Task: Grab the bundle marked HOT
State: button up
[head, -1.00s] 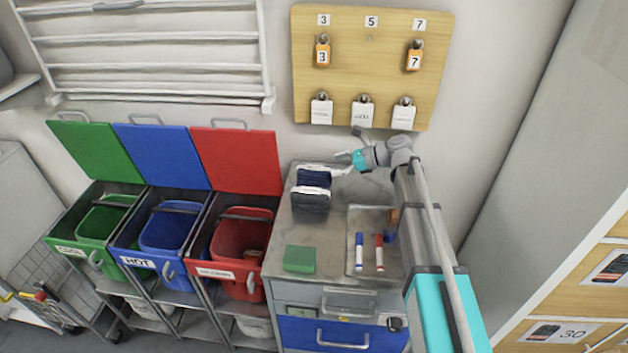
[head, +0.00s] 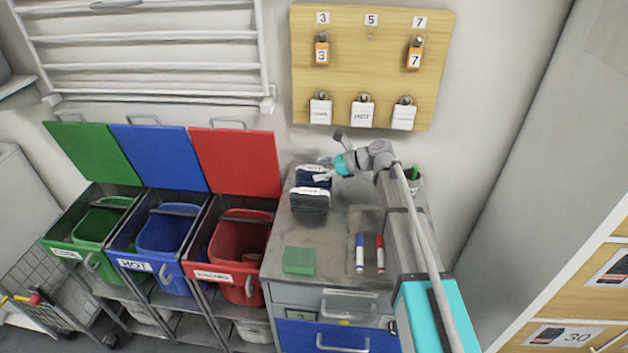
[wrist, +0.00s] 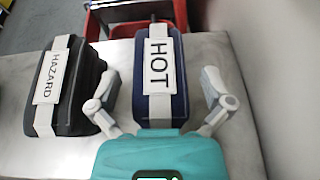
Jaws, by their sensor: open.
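The HOT bundle (wrist: 178,92) is dark blue with a white band and a HOT label. In the wrist view it lies straight ahead, between the fingers of my open gripper (wrist: 160,84), with a gap on each side. In the head view the HOT bundle (head: 316,182) is the rear of two bundles on the grey cabinet top, partly hidden by my gripper (head: 323,169) at its right end. The HAZARD bundle (wrist: 75,112), black with a white band, lies to its left in the wrist view. It is the front bundle (head: 310,203) in the head view.
The cabinet top (head: 335,232) also holds a green block (head: 299,260), a blue marker (head: 360,252) and a red marker (head: 380,252). Green, blue and red bins (head: 240,252) stand to the left. A padlock board (head: 372,80) hangs on the wall behind.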

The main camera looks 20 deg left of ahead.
jog(key=shift+s+a+f, duration=0.1)
jog(key=shift+a+f, duration=0.1)
jog(key=shift+a, duration=0.25)
jog(key=c, duration=1.1)
jog(key=shift+r, duration=0.2)
notch_tip(320, 180, up, 2)
jog(key=shift+r+p, duration=0.1)
jog(key=shift+p, duration=1.15)
jog(key=s+a+r+p, duration=0.2)
jog(key=s+r+p, duration=0.8)
jog(key=s, duration=0.3)
jog(key=shift+s+a+r, duration=0.25)
jog(key=shift+s+a, duration=0.1)
jog(key=shift+a, duration=0.05)
